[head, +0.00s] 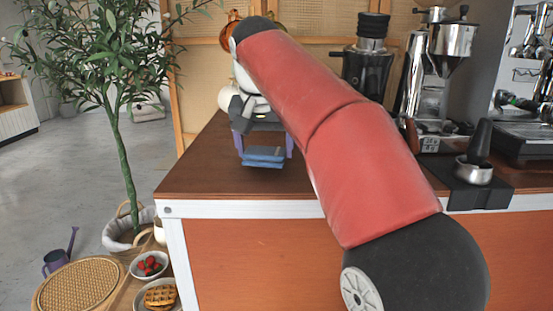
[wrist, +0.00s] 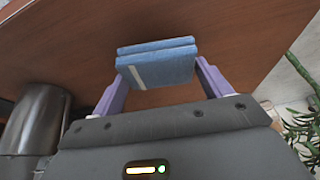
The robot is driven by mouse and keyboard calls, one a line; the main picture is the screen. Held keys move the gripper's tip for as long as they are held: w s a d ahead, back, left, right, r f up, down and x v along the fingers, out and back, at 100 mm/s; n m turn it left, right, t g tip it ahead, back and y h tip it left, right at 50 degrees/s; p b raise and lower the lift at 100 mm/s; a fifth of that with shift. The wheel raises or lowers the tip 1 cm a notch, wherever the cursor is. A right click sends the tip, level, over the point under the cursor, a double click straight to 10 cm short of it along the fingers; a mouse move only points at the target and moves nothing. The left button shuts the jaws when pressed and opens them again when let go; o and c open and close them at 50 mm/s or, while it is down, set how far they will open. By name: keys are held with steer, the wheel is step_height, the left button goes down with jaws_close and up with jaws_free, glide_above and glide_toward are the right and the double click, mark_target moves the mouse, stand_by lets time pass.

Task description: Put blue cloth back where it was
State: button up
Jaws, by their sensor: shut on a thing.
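The blue cloth (head: 263,157) is a folded blue pad. It sits between the fingers of my gripper (head: 263,148), at or just above the brown wooden counter near its left front corner. In the wrist view the cloth (wrist: 157,62) shows a pale stripe and lies between the two purple fingers of my gripper (wrist: 158,84), which are shut on it. The wooden counter surface (wrist: 235,30) fills the view behind the cloth. I cannot tell whether the cloth touches the counter.
A black grinder (head: 368,65), a silver grinder (head: 440,75) and a portafilter on a black mat (head: 480,190) stand to the right. A potted plant (head: 120,140), a wicker table (head: 80,288) and bowls are at the left. The counter's left front edge is close to the cloth.

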steer(key=shift+s+f+b, duration=0.15)
steer(key=shift+f+b, duration=0.15)
steer(key=shift+f, duration=0.6)
steer(key=o, duration=1.5)
steer(key=shift+c, duration=0.2)
steer(key=shift+f, duration=0.2)
steer(key=p+v, duration=0.1)
steer(key=v, duration=0.6)
steer(key=shift+r, duration=0.45)
